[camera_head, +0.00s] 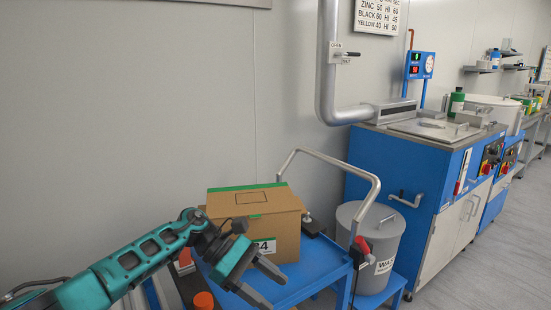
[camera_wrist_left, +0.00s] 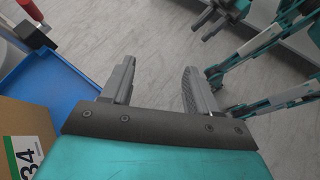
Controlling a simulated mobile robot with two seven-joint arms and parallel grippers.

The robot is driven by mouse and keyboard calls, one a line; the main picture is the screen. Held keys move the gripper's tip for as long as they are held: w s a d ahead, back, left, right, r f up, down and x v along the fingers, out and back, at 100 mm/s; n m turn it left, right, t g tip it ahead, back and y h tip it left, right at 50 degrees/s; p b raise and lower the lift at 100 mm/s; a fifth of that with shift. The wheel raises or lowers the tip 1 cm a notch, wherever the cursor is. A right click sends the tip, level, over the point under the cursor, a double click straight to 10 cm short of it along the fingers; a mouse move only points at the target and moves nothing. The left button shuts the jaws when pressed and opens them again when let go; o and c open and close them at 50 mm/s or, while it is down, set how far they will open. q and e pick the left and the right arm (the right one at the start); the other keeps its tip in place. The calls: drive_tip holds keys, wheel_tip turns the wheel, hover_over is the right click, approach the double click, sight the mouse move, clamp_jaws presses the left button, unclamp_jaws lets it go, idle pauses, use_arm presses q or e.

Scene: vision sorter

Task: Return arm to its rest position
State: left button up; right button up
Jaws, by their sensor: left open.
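My left arm, teal with dark joints, comes in from the lower left in the head view. Its left gripper (camera_head: 276,291) is open and empty, in front of the cardboard box and beside the blue cart. In the left wrist view my left gripper (camera_wrist_left: 158,68) shows two dark fingers apart, with only grey floor between them. Other teal and dark parts of my body show at the upper right of that view.
A cardboard box (camera_head: 285,223) with green tape stands on a blue cart (camera_head: 318,272) with a grey handle (camera_head: 331,160). A grey lidded waste bin (camera_head: 379,262) stands just right of it. A blue machine (camera_head: 395,165) is behind. Open floor (camera_head: 480,270) lies at the right.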

use_arm(q)
drive_tip(key=s+d+r+n+t+h+p, duration=0.2)
drive_tip(key=s+d+n+t+h, duration=0.35)
drive_tip(key=n, duration=0.85)
drive_tip(key=s+a+f+n+t+y+p, duration=0.1)
drive_tip(key=a+f+n+t+y+p, duration=0.15)
drive_tip(key=a+n+t, duration=0.75)
drive_tip(key=d+f+n+t+y+p, duration=0.1)
drive_tip(key=n+t+y, duration=0.35)
drive_tip(key=n, duration=1.35)
drive_tip(key=s+a+f+n+g+y+p, duration=0.1)
drive_tip(key=s+a+f+n+g+y, duration=0.1)
drive_tip(key=s+a+n, duration=0.4)
drive_tip(key=s+a+f+n+g+y+p, duration=0.1)
drive_tip(key=s+a+f+n+g+y, duration=0.2)
drive_tip(key=s+a+f+n+y, duration=0.2)
drive_tip(key=s+a+f+n, duration=0.1)
drive_tip(key=s+f+n, duration=0.1)
drive_tip(key=s+n, duration=0.1)
drive_tip(key=shift+s+a+f+n, duration=0.3)
drive_tip(key=shift+s+n, duration=0.1)
drive_tip(key=shift+n, duration=0.4)
use_arm(e)
drive_tip(key=shift+h, duration=0.5)
drive_tip(key=d+r, duration=0.1)
drive_tip(key=s+r, duration=0.1)
drive_tip(key=r, duration=0.1)
drive_tip(key=d+r, duration=0.1)
drive_tip(key=shift+s+d+r, duration=0.3)
drive_tip(key=shift+r, duration=0.05)
